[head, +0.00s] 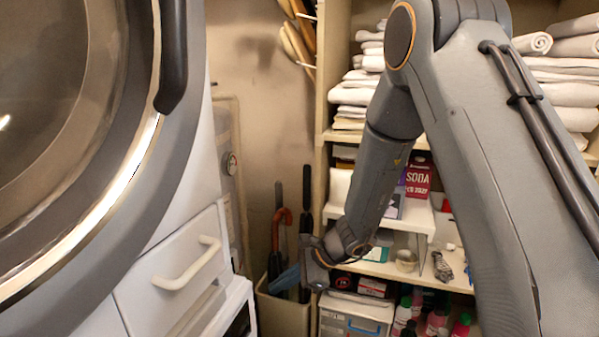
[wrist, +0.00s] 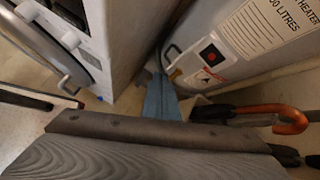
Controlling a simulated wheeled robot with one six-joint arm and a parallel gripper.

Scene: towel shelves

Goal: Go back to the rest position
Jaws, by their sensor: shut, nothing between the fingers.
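My gripper (head: 308,277) hangs at the end of my bent arm, low between the washer side and the shelves, just above and beside a bin. Its jaws are shut with nothing held. In the wrist view, a dark bar and a ridged grey surface of my gripper (wrist: 150,145) fill the bottom. My arm crosses the right half of the head view and hides part of the shelves.
A front-loading machine (head: 150,190) and a drawer handle (head: 188,265) stand left. Shelves with towels (head: 352,93) and bottles stand right.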

